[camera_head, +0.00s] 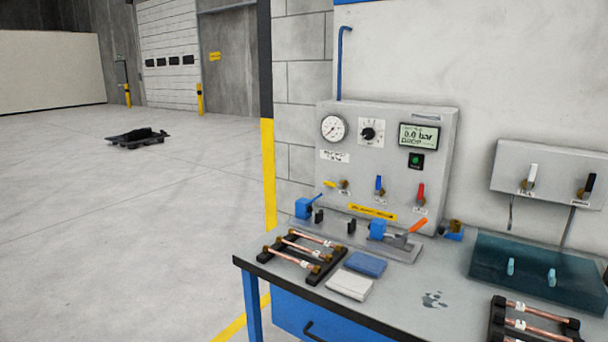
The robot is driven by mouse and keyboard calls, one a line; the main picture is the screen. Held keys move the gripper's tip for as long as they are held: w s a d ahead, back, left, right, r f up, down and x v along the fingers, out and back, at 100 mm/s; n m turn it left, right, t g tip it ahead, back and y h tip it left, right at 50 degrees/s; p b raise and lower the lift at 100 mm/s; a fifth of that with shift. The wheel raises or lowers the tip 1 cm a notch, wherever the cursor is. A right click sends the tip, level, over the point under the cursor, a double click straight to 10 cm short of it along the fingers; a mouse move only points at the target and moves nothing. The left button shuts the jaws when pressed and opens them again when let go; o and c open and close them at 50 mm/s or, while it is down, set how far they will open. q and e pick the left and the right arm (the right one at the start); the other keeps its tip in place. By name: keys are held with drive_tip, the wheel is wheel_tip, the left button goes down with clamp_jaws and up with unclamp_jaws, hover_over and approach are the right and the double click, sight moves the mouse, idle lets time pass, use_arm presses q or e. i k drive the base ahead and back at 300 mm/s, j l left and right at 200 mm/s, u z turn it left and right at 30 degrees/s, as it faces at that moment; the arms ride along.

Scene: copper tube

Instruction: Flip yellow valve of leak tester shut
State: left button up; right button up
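The leak tester (387,150) is a grey box standing at the back of the workbench, against the wall. Its yellow valve (331,184) is at the lower left of the front panel, with its small yellow handle pointing sideways to the left. A blue-handled valve (379,183) and a red-handled valve (421,192) are to its right, both with handles pointing up. The panel also has a round gauge (333,128), a selector knob (370,133) and a display (418,136) that seems to read 0.0 bar. Neither of my grippers is in view.
A clamp fixture with blue blocks (377,230) and an orange lever (417,226) stands before the tester. A rack of copper tubes (302,253), a blue cloth (366,263) and a white cloth (349,285) lie in front. Open floor (130,220) lies left of the workbench (420,310).

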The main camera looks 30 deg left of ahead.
sight(326, 182)
drive_tip(key=i+j+u, duration=0.35)
drive_tip(key=i+j, duration=0.95)
drive_tip(key=j, duration=0.1)
